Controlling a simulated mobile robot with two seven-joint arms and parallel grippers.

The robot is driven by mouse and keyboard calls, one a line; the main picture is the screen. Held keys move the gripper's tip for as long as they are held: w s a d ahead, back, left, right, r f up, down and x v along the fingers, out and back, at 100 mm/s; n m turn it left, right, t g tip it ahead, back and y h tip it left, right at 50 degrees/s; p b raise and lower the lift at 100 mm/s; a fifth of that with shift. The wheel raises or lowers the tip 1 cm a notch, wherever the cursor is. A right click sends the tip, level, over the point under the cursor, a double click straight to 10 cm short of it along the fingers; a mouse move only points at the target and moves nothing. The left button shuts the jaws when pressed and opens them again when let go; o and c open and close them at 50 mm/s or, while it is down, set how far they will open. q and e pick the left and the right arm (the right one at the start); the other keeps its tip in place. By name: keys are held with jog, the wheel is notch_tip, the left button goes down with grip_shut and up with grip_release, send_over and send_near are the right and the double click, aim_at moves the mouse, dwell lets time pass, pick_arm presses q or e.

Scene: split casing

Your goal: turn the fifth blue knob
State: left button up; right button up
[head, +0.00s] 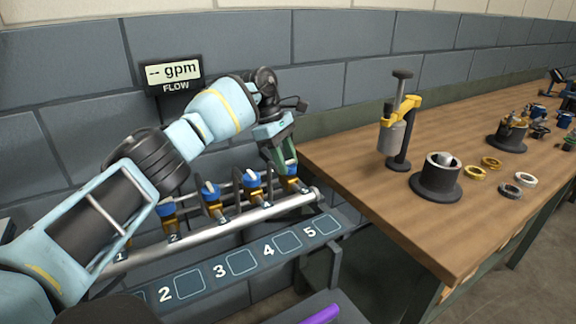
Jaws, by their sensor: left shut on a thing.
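The fifth blue knob (292,171) is at the right end of a row of blue knobs on brass valves along a silver pipe. My left gripper (286,163) reaches down onto it from above, with greenish fingers shut on it. The fingers hide part of the knob. The fourth blue knob (253,181), third blue knob (211,193) and second blue knob (165,209) show to the left, with white pointers on top. The first knob is hidden behind my left arm. My right gripper is not in view.
A flow display (174,72) on the wall reads "-- gpm". A numbered panel (200,283) lies in front of the pipe (230,224). A wooden bench (430,225) at right bears a yellow-and-black press (398,120), a black cup-shaped part (437,180) and several rings.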

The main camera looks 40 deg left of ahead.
pick_arm(q)
jog(key=shift+f+m+g+b, duration=0.1)
jog(key=shift+m+g+b, duration=0.3)
jog(key=shift+m+b, duration=0.3)
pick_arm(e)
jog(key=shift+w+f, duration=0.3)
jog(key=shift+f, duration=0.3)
pick_arm(q)
jog(key=shift+m, duration=0.3)
jog(key=o, duration=1)
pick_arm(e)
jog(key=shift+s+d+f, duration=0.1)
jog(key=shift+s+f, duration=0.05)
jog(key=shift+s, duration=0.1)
